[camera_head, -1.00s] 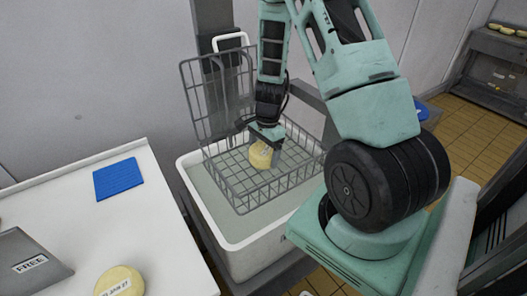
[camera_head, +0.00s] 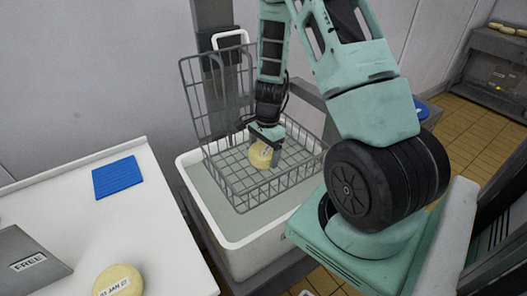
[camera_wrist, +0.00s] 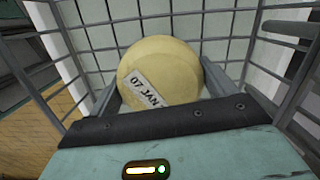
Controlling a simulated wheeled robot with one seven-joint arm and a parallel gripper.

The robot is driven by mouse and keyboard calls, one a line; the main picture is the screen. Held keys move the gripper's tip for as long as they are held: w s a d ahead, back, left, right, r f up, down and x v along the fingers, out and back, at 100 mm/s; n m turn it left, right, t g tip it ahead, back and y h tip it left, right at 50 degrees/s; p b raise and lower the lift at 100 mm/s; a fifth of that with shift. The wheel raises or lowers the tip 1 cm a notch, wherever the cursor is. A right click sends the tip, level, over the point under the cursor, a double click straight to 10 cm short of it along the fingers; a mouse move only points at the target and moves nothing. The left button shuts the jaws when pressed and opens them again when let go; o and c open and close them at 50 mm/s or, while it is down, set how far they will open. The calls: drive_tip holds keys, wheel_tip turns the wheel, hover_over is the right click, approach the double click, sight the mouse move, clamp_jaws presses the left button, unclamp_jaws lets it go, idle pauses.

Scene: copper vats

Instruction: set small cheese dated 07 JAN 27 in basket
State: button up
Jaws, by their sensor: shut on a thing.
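A small pale-yellow round cheese (camera_head: 261,155) is held in my gripper inside the wire basket (camera_head: 215,172). In the wrist view the cheese (camera_wrist: 172,62) sits between the two fingers of my gripper (camera_wrist: 165,85), and its white label reads "07 JAN", with the rest cut short or hard to read. My gripper (camera_head: 266,150) is shut on the cheese in the head view. The basket's wire floor (camera_wrist: 105,55) shows behind the cheese. I cannot tell whether the cheese touches the floor.
The basket hangs at a white vat (camera_head: 240,245) with a raised wire side at the back. A white table (camera_head: 160,230) at left bears a blue pad (camera_head: 118,177), another cheese (camera_head: 118,281) and a grey "FREE" sign (camera_head: 28,262). More cheeses lie on a far rack (camera_head: 503,75).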

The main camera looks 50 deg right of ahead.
drive_tip(key=shift+f+b, duration=0.3)
drive_tip(key=shift+f, duration=0.2)
idle(0.3)
drive_tip(key=o, duration=1.1)
drive_tip(key=shift+o, duration=0.2)
drive_tip(key=shift+r+p, duration=3.1)
drive_tip(key=shift+r, duration=0.5)
